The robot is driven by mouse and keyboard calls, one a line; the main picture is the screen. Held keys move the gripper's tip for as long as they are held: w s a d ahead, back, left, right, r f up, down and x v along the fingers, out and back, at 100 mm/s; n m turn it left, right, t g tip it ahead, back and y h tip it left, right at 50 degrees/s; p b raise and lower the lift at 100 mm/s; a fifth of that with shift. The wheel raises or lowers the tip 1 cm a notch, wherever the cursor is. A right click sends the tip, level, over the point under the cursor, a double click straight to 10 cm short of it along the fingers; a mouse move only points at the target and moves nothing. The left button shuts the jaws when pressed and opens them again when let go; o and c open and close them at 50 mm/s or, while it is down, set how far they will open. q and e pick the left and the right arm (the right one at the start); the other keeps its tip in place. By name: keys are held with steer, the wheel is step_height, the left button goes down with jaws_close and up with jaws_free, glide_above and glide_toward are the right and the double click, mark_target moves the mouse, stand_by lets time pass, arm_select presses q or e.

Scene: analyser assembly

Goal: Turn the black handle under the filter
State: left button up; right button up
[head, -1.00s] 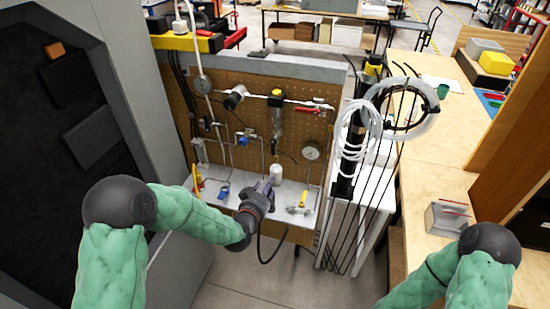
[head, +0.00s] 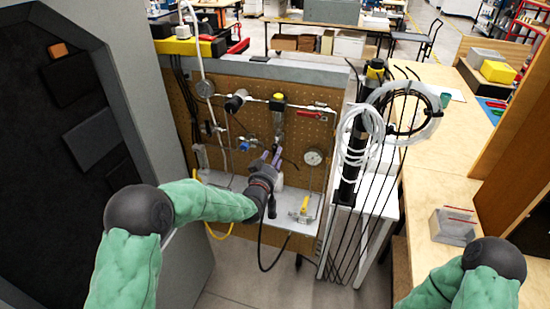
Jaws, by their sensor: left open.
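The filter (head: 278,119), a grey body under a black and yellow cap, is mounted on the brown pegboard in the head view. The small black handle (head: 278,145) under it is mostly hidden by my gripper's fingers. My left gripper (head: 271,157) reaches up from below with its fingers open, just under the filter at the handle. I cannot tell whether the fingers touch the handle. A white bottle-like part shows partly behind the gripper. My right arm shows at the lower right, but its gripper is out of view.
A pressure gauge (head: 314,157) and a red handle (head: 308,114) sit right of the filter. A yellow-handled valve (head: 304,205) stands on the grey shelf (head: 285,221). A coil of clear tubing (head: 366,135) and black rods stand at the right.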

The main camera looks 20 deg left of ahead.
arm_select(q)
steer(key=shift+w, duration=0.8)
jaws_close()
